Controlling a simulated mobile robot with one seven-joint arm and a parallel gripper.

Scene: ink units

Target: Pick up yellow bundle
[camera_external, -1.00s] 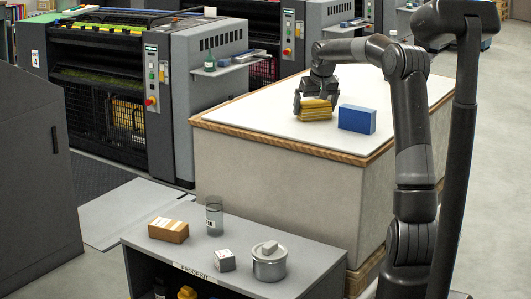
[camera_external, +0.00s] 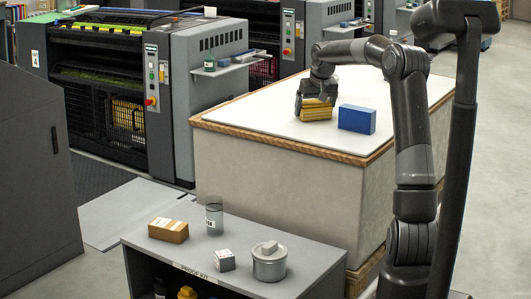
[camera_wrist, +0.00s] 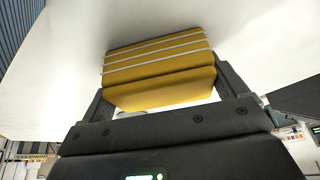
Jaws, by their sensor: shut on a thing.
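The yellow bundle (camera_external: 316,110) is a small block with pale bands across it, at or just above the white top of the large pallet stack (camera_external: 268,121). I cannot tell whether it touches that top. My gripper (camera_external: 314,103) is over it, fingers pointing down. In the wrist view the yellow bundle (camera_wrist: 160,67) sits between the two dark fingers of my gripper (camera_wrist: 160,90), which are shut on its sides. Part of the bundle is hidden behind the gripper in the outside view.
A blue block (camera_external: 357,119) stands close to the right of the bundle. A grey bench (camera_external: 205,262) in front holds a brown box (camera_external: 168,231), a clear jar (camera_external: 214,216), a small white box (camera_external: 224,261) and a lidded pot (camera_external: 269,265). The white top left of the bundle is free.

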